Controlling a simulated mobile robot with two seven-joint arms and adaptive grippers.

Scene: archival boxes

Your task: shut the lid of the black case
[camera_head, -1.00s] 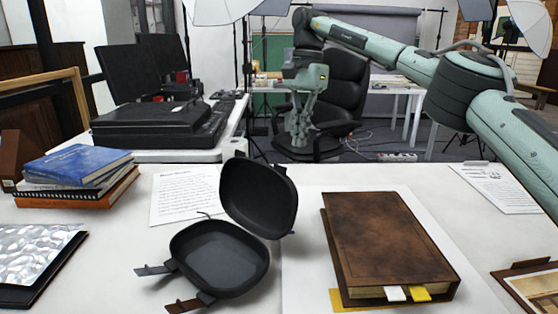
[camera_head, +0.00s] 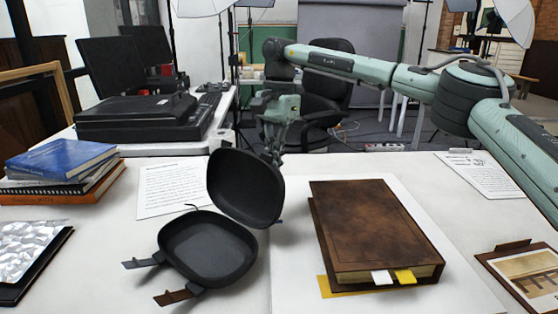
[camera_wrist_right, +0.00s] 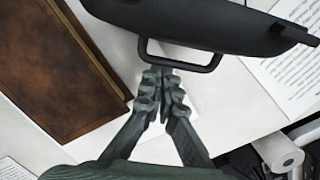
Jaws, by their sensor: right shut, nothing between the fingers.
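The black case stands open on the white table, with its base (camera_head: 207,248) flat and its lid (camera_head: 244,187) raised and tilted back at the hinge. Two latches stick out from the front left of the base. My right gripper (camera_head: 274,152) is behind the lid's upper right edge, fingers pointing down, and partly hidden by the lid. In the right wrist view the lid (camera_wrist_right: 200,18) is at the top, with a black handle loop (camera_wrist_right: 180,62) just beyond my shut fingertips (camera_wrist_right: 163,75). I cannot tell whether they touch it. My left gripper is not in view.
A brown leather book (camera_head: 370,225) lies on a white sheet right of the case. Stacked books (camera_head: 62,168) and a silvery panel (camera_head: 28,247) are at the left. A printed page (camera_head: 172,188) lies behind the case, and a framed photo (camera_head: 525,275) at the right edge.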

